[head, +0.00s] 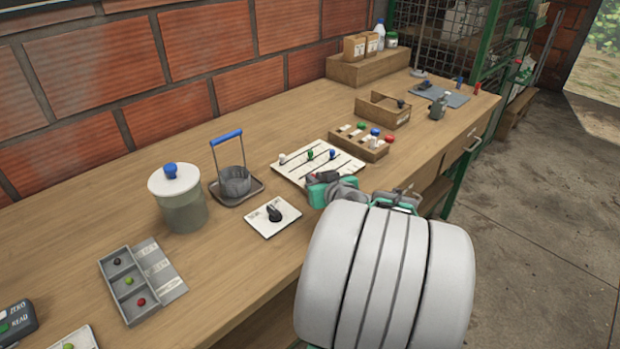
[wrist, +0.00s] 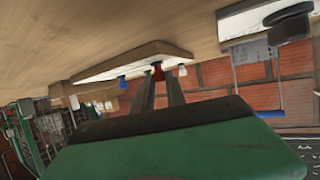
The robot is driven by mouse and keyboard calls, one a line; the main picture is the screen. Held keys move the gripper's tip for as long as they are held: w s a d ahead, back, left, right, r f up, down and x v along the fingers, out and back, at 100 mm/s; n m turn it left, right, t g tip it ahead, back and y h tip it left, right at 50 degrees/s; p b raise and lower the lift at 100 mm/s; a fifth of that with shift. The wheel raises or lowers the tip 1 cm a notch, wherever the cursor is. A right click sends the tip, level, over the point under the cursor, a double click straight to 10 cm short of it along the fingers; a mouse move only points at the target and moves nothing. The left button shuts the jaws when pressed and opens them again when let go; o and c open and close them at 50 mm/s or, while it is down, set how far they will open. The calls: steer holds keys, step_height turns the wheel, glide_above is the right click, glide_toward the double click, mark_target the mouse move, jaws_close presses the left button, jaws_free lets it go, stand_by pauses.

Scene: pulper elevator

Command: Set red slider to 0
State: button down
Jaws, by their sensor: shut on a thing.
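The slider board (head: 300,172) is a white plate with dark slots on the workbench. Its white knob (head: 283,158), green knob (head: 310,154) and blue knob (head: 332,154) show in the head view. The red slider knob (wrist: 157,68) shows in the wrist view, between the fingertips of my gripper (wrist: 158,80), which is shut on it. The blue knob (wrist: 122,82) and white knob (wrist: 182,70) stand to either side, apart from the fingers. In the head view my arm and gripper hide the red knob and the board's near right part. I cannot read the scale.
A box with colored buttons (head: 372,150) stands right behind my gripper. A white card with a black dial (head: 274,214), a wire-handled cup (head: 235,180) and a lidded jar (head: 182,205) stand to the left. The workbench's front edge runs under my arm.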

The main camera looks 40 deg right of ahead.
steer(key=shift+a, duration=0.1)
steer(key=c, duration=1.4)
jaws_free()
steer(key=shift+o, duration=0.2)
steer(key=shift+s+r, duration=0.15)
steer(key=shift+s, duration=0.15)
steer(key=v, duration=0.6)
steer(key=shift+s+a+r, duration=0.1)
steer(key=shift+s+r, duration=0.05)
steer(key=shift+s+a+r, duration=0.1)
steer(key=shift+s+a, duration=0.1)
steer(key=shift+s, duration=0.15)
steer(key=shift+w+a+p, duration=0.1)
steer(key=shift+p, duration=0.25)
